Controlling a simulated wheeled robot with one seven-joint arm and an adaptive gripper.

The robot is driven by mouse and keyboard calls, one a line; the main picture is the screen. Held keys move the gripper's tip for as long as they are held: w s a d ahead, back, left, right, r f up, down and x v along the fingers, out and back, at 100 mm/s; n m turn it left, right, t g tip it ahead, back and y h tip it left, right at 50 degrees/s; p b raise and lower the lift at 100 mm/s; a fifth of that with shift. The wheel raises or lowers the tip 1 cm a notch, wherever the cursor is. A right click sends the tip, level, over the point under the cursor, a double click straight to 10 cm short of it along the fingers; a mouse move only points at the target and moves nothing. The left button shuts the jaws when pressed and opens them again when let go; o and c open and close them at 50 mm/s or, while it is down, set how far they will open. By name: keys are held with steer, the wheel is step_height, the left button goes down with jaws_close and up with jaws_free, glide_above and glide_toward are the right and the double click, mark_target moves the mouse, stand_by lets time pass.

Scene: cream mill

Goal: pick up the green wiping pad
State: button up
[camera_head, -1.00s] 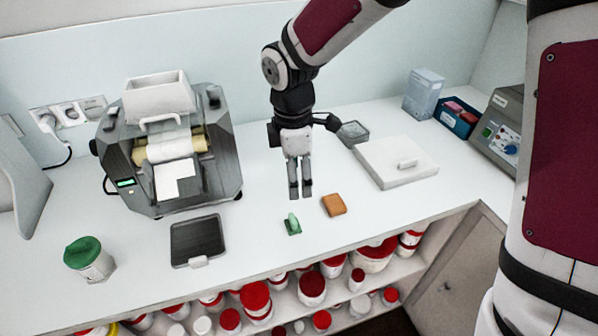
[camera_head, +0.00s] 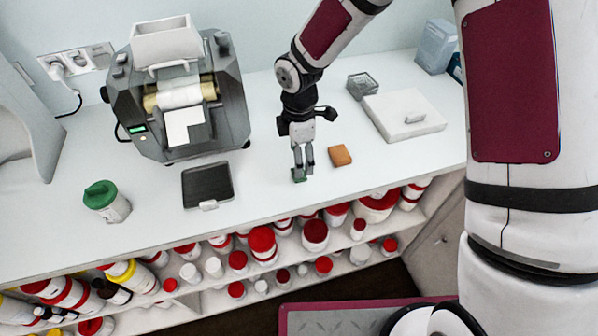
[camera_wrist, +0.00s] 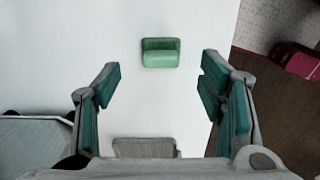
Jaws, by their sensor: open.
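The green wiping pad (camera_head: 298,175) lies on the white bench near its front edge. In the wrist view the pad (camera_wrist: 161,52) is a small green block with a raised part, at the top middle, ahead of the fingertips. My gripper (camera_head: 303,172) is low over the bench at the pad and partly hides it in the head view. In the wrist view my gripper (camera_wrist: 162,85) shows two widely spread fingers with teal inner faces. It is open and nothing is between the fingers. I cannot tell the exact height above the pad.
An orange-brown block (camera_head: 340,155) lies just right of the pad. The mill (camera_head: 178,100) stands behind. The shelf below holds several red-lidded jars.

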steer(key=shift+f+p, duration=0.6)
steer(key=shift+f, duration=1.8)
steer(key=shift+d, duration=0.1)
steer(key=c, duration=1.1)
steer(key=shift+o, duration=0.2)
steer(key=shift+r, duration=0.75)
step_height(320, 180, up, 2)
steer(key=shift+b, duration=0.55)
steer(key=s+d, duration=0.2)
steer(key=s, duration=0.5)
steer(key=s+d+r, duration=0.1)
steer(key=s+d, duration=0.1)
steer(key=s, duration=0.6)
steer(key=shift+s+d+r+b, duration=0.15)
steer(key=shift+s+r+b, duration=0.15)
steer(key=shift+b, duration=0.15)
steer(key=shift+o, duration=0.5)
